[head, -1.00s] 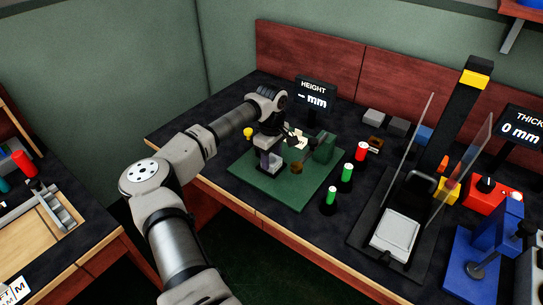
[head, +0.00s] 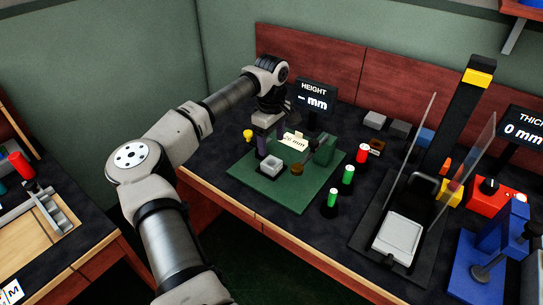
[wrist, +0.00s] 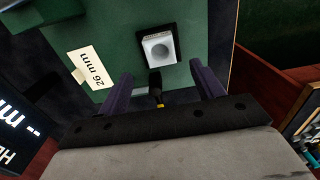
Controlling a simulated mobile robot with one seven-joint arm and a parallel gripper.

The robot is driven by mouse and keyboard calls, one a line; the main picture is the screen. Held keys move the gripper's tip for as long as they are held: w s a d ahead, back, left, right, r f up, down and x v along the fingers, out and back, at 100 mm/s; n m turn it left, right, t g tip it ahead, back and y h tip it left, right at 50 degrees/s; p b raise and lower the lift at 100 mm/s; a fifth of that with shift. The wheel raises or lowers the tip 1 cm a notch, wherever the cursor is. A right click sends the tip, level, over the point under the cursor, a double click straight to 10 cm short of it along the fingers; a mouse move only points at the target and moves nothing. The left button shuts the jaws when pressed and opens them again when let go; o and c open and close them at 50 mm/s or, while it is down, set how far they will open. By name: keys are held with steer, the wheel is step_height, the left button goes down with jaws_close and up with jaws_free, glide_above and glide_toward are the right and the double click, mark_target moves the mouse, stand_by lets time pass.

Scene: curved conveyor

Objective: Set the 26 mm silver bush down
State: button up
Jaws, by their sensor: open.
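The silver bush (head: 270,164) is a light grey square block with a round recess on top. It sits in a dark square holder on the green plate (head: 300,195). In the wrist view the bush (wrist: 158,47) lies within the black frame, beyond my fingertips. My gripper (head: 270,141) is above and behind the bush, apart from it. In the wrist view my gripper (wrist: 161,82) has its two purple fingers spread wide, with no bush between them. A "26 mm" label (head: 293,141) stands beside the bush; it also shows in the wrist view (wrist: 91,69).
A green block (head: 325,150) and a brown round piece (head: 297,169) are on the plate's right side. The HEIGHT display (head: 316,97) stands behind. Green-topped posts (head: 347,175) and a red-topped one (head: 363,153) stand right. A yellow knob (head: 248,134) is left.

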steer(key=shift+r, duration=2.35)
